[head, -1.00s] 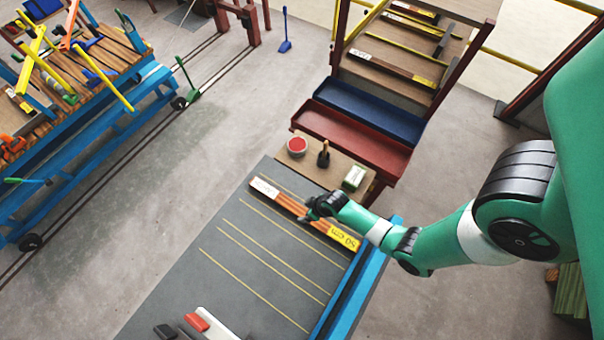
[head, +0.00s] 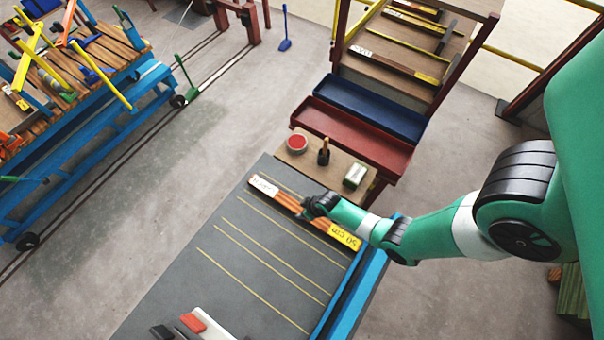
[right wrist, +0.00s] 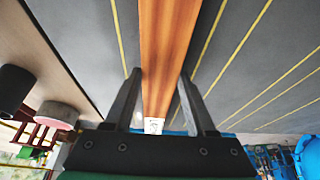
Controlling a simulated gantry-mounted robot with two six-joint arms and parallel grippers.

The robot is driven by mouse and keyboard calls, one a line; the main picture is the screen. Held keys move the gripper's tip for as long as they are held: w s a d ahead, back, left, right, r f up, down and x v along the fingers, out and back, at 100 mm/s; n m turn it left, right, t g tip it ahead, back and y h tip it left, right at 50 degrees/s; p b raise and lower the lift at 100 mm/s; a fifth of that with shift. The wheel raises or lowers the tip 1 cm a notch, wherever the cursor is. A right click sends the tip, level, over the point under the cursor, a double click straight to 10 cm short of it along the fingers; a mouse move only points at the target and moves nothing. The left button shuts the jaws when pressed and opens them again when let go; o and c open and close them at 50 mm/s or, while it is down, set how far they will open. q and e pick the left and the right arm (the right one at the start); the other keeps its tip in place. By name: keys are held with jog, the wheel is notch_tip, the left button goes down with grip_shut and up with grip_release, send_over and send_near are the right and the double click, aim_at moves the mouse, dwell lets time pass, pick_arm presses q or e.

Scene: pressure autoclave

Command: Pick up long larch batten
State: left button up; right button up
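The long larch batten (head: 292,203) is an orange-brown strip lying on the grey table top. It has a white label at its upper left end and a yellow "50 cm" label at its lower right. My right gripper (head: 309,212) is over the middle of the batten and hides part of it. The fingers are open. My left gripper is in neither current view.
The grey table (head: 190,265) has yellow lines and a blue edge. A red round tin (head: 297,143), a dark-handled brush (head: 323,153) and a pale green box (head: 355,175) stand just beyond the batten. Red and blue trays (head: 350,137) lie behind. Tools lie at the bottom edge.

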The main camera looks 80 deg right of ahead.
grip_shut()
notch_tip(320, 180, up, 10)
jog(key=p, duration=0.5)
jog(key=shift+p, duration=0.35)
